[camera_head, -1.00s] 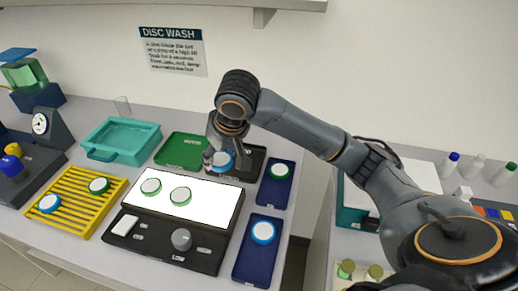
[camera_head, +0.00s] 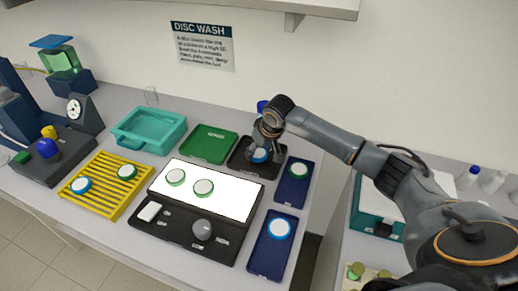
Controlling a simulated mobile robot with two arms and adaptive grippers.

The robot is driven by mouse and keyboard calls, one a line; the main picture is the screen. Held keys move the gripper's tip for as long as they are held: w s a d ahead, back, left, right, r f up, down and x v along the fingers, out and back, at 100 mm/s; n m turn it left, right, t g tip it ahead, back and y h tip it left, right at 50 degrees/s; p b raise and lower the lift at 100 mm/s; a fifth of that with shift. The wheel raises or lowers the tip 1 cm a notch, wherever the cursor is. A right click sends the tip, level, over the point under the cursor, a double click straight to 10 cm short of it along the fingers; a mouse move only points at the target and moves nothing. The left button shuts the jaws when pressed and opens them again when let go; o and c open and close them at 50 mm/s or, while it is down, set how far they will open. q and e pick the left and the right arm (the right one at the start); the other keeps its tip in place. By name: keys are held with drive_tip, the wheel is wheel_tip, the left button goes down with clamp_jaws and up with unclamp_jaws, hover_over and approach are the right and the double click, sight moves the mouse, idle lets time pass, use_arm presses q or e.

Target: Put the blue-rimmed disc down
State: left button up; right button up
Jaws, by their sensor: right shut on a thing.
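My right gripper (camera_head: 266,146) points down over the black tray (camera_head: 238,162) behind the white lit panel. It is shut on a blue-rimmed disc (camera_head: 260,156) with a white face, which is partly hidden by the fingers. I cannot tell whether the disc touches the tray. Another blue-rimmed disc (camera_head: 280,229) lies in the front dark blue tray (camera_head: 266,265), and one more (camera_head: 81,185) is on the yellow slatted rack (camera_head: 108,208). My left gripper is not in view.
Two green-rimmed discs, one at left (camera_head: 176,177), lie on the lit panel (camera_head: 232,200). The back blue tray (camera_head: 284,195) holds another green-rimmed disc (camera_head: 298,168). The green tray (camera_head: 208,146) is empty, beside a teal basin (camera_head: 150,131).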

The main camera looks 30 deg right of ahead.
drive_tip(key=shift+f, duration=0.3)
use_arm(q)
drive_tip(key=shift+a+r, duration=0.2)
use_arm(e)
drive_tip(key=shift+f, duration=0.1)
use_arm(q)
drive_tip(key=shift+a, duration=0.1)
use_arm(e)
drive_tip(key=o, duration=1.1)
drive_tip(key=shift+f, duration=0.1)
drive_tip(key=shift+c, duration=0.2)
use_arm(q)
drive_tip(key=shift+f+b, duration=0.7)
use_arm(e)
drive_tip(key=v, duration=1.2)
